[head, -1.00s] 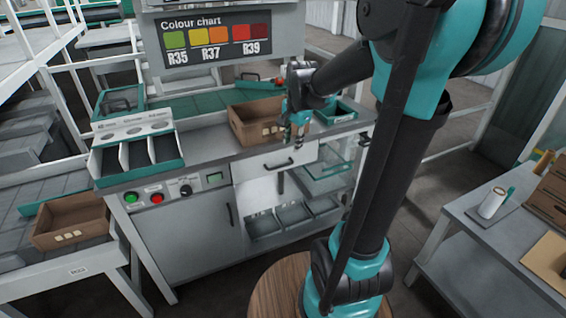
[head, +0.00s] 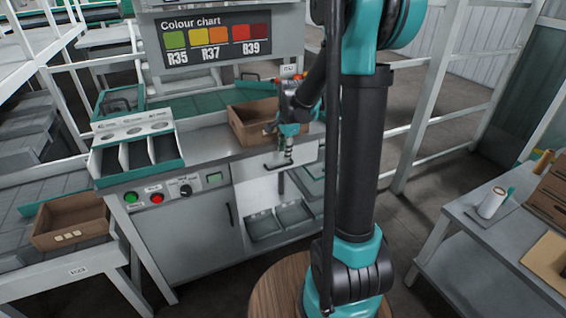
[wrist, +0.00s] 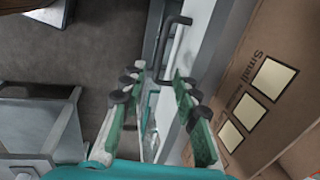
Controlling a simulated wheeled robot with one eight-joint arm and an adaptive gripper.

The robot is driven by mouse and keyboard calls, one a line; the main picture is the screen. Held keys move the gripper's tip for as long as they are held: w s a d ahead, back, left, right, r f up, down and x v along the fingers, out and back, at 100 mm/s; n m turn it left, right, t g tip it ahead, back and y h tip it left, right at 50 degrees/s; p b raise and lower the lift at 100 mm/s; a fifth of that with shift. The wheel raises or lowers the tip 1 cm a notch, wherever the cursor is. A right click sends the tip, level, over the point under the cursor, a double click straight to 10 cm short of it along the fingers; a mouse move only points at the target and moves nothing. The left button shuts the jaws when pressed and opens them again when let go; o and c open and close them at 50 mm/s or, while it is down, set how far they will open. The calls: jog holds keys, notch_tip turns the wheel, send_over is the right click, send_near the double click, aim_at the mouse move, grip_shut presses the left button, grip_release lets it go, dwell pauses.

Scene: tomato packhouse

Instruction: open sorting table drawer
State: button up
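The sorting table (head: 195,150) has a white drawer front (head: 253,172) below its worktop, with a dark bar handle (head: 279,165). The drawer looks closed. My gripper (head: 287,152) points down just above the handle in the head view and partly covers the drawer front. The handle (wrist: 172,45) shows beyond the fingertips, close to the right finger, along the drawer front. Contact with the handle is not visible.
A cardboard box (head: 245,132) stands on the worktop just behind the drawer; it fills the right of the wrist view (wrist: 272,75). A divided tray (head: 137,150) and control buttons are on the left. A side table (head: 470,215) stands right. Floor in front is clear.

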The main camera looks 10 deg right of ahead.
aim_at(283, 162)
jog(key=f, duration=0.4)
jog(key=w+f, duration=0.1)
jog(key=f, duration=0.1)
jog(key=shift+w+a+f, duration=0.1)
jog(key=shift+a+f, duration=0.05)
jog(key=shift+f, duration=0.05)
grip_shut()
